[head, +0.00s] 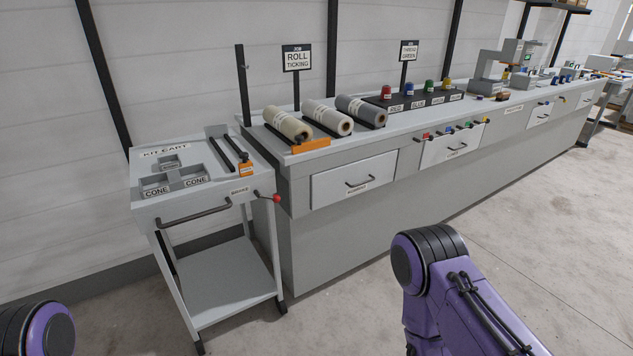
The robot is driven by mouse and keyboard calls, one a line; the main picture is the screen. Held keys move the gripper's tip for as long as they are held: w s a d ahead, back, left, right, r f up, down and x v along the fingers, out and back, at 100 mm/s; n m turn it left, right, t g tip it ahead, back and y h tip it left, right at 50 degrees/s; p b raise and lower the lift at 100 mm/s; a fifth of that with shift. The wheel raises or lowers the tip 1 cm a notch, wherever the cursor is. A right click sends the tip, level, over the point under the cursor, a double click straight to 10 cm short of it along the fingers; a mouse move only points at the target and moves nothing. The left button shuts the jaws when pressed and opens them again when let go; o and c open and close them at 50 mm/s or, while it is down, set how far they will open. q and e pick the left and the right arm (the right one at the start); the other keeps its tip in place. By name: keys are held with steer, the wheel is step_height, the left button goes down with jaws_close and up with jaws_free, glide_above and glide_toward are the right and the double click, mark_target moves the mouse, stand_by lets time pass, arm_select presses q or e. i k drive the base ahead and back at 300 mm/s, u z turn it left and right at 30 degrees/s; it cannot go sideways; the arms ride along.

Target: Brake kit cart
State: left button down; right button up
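The kit cart (225,206) stands at the left, against the end of the long counter. A brake lever with a red knob (276,198) sticks out from the right side of its front, near a small label (240,190) that seems to read BRAKE. A dark bar handle (195,216) runs across the cart's front. The cart has a lower shelf (229,290) and dark casters. Purple links of my arms show at the bottom left and bottom centre-right. Neither of my grippers is in view.
The cart top has grey CONE compartments (178,178) and an orange piece on a rail. The grey counter (330,230) carries rolls (328,117) and coloured cones (408,88), with drawers below. The floor (350,315) in front is clear.

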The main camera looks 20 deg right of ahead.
mark_target(276, 198)
steer(key=z, duration=0.3)
steer(key=i, duration=0.85)
steer(key=z, duration=0.3)
